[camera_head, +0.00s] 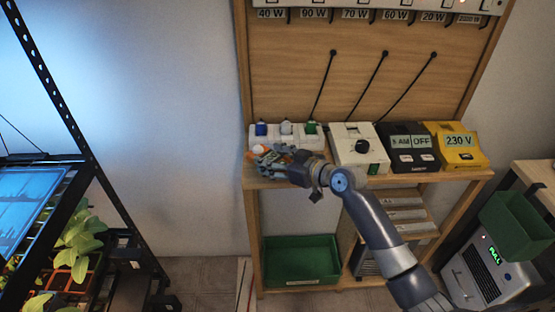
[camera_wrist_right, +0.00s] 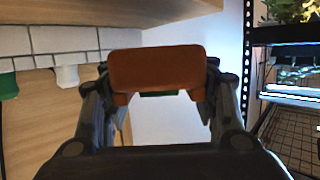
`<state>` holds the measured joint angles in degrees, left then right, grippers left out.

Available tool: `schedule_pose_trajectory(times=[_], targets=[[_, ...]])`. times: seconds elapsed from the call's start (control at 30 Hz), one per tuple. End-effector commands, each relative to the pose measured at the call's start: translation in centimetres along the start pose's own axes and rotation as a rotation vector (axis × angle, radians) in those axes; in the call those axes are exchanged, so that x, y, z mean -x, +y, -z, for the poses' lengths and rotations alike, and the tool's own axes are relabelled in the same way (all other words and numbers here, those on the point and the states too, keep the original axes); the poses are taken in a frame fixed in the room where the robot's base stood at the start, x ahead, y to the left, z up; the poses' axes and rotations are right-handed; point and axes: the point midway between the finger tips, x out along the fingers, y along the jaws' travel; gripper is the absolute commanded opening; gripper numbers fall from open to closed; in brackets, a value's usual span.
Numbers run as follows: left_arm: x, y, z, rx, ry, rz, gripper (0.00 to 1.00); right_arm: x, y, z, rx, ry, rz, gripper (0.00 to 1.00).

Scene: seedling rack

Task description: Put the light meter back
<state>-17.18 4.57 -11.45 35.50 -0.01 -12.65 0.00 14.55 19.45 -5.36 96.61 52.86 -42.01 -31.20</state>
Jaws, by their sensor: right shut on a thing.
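My right gripper (camera_head: 272,163) is at the left end of the wooden bench's top, in front of a white block with coloured plugs. It is shut on an orange thing, which I take to be the light meter (camera_head: 261,149). In the right wrist view the orange body of the light meter (camera_wrist_right: 157,70) sits between the two fingers (camera_wrist_right: 160,92); a small green part shows below it. Whether it touches the bench top I cannot tell. My left gripper is not in view.
The white plug block (camera_head: 268,139) stands behind my gripper. To its right are a white box with a black knob (camera_head: 360,150), a black timer box (camera_head: 409,159) and a yellow 230 V box (camera_head: 460,155). A green crate (camera_head: 299,280) is below; a plant rack (camera_head: 66,115) stands left.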

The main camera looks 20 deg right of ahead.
Motion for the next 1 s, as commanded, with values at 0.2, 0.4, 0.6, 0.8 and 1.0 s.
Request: schedule_pose_trajectory(times=[0.2, 0.4, 0.6, 0.8, 1.0], targets=[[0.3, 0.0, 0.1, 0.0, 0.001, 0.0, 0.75, -1.2, 2.9, 0.3, 0.0, 0.003, 0.0, 0.19], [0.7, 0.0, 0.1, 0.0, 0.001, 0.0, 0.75, -1.7, 3.3, -0.9, -0.006, 0.001, 0.002, 0.19], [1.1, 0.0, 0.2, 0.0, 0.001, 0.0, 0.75, -2.4, 3.3, -3.0, -0.003, 0.002, 0.0, 0.19], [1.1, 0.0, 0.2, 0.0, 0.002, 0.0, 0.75, -2.4, 3.3, -3.2, -0.001, 0.003, 0.001, 0.19], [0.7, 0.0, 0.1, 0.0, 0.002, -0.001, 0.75, -2.5, 3.3, -3.6, 0.0, 0.0, 0.001, 0.57]])
